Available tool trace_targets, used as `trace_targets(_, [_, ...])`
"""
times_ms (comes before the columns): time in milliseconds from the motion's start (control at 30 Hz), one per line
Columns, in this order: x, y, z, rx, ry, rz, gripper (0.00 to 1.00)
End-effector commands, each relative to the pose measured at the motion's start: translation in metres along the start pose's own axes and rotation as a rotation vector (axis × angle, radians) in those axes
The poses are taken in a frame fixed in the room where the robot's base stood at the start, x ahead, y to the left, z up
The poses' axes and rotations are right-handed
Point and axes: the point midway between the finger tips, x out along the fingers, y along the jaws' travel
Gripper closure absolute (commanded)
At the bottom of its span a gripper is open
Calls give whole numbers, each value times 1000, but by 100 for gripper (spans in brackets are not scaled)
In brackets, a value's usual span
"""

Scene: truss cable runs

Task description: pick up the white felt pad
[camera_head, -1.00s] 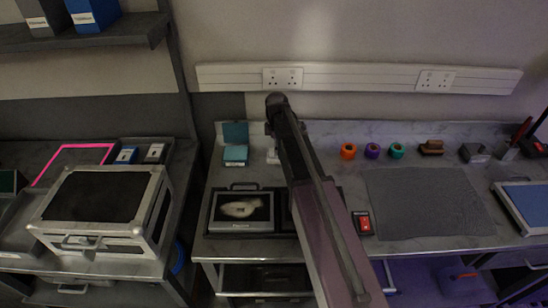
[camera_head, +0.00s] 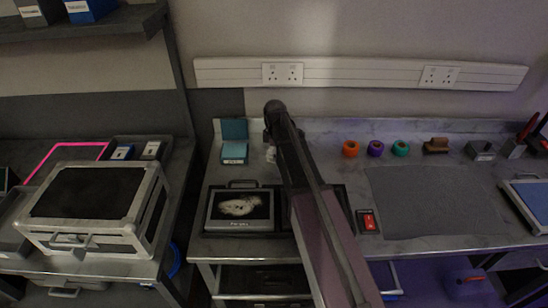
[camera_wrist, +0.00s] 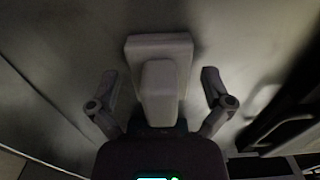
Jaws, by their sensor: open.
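In the wrist view a pale block, which looks like the white felt pad (camera_wrist: 176,47), lies on a grey surface. It has a wide flat base and a narrower raised part towards me. My gripper (camera_wrist: 159,82) is open, with one finger on each side of the raised part and a gap on both sides. In the head view a small pale patch, which may be the pad (camera_head: 271,155), shows at the back of the bench beside my arm. My arm hides most of that spot, and the fingers cannot be made out there.
A teal open box (camera_head: 234,151) stands left of my arm, behind a grey case with a picture (camera_head: 239,207).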

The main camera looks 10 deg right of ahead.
Motion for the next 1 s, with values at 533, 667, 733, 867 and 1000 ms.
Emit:
trace_targets(533, [0, 0, 0, -1, 0, 0, 0])
trace_targets(667, [0, 0, 0, -1, 0, 0, 30])
trace_targets(733, [0, 0, 0, -1, 0, 0, 50])
trace_targets(867, [0, 0, 0, -1, 0, 0, 79])
trace_targets(1000, [0, 0, -1, -1, 0, 0, 79])
